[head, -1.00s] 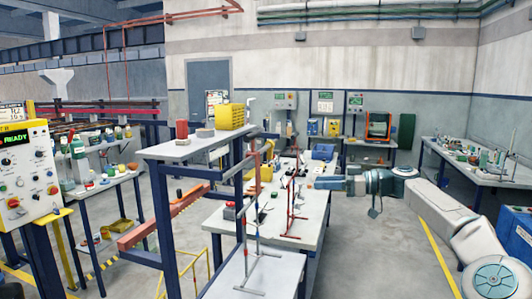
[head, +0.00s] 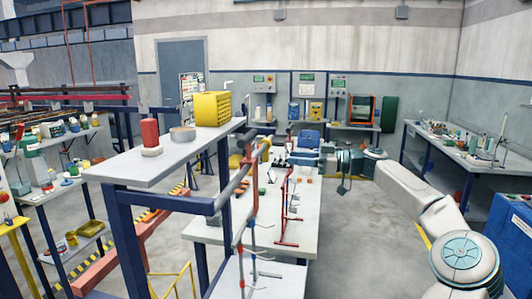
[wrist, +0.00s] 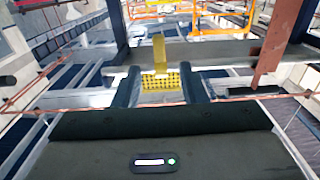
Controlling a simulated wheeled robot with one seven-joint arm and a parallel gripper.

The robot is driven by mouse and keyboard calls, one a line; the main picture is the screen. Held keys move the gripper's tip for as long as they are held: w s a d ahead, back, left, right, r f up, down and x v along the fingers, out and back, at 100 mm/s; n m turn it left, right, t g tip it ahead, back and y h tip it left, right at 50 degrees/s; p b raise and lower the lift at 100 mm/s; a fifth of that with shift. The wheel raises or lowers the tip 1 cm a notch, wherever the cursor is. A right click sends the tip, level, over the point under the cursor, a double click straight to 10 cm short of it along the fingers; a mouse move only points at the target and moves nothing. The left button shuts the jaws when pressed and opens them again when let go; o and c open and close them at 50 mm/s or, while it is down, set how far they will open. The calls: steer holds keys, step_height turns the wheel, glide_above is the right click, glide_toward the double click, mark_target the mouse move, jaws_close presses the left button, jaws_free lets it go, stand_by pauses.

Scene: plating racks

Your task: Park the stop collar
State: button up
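I cannot single out the stop collar with certainty. A grey round, collar-like piece (head: 183,134) lies on the raised grey shelf (head: 125,172), beside a red cylinder (head: 149,132) on a pale disc. My gripper (head: 292,157) reaches in from the right above the long work table, to the right of the shelf and apart from it; it is small here. In the wrist view its two dark fingers (wrist: 160,72) stand apart with nothing held between them. A yellow perforated thing (wrist: 158,84) shows beyond the gap.
A yellow crate (head: 212,108) stands on the shelf's back end. A post with grey and red rods (head: 250,195) rises between shelf and table. A red stand (head: 286,210) is on the table (head: 305,205). Floor is open at right, before a blue cabinet (head: 512,240).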

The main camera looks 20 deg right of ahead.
mark_target(266, 156)
steer(key=p+x, duration=0.2)
steer(key=x, duration=0.7)
steer(key=shift+w+a+p, duration=0.3)
steer(key=shift+p, duration=0.1)
jaws_close()
steer(key=shift+w, duration=0.1)
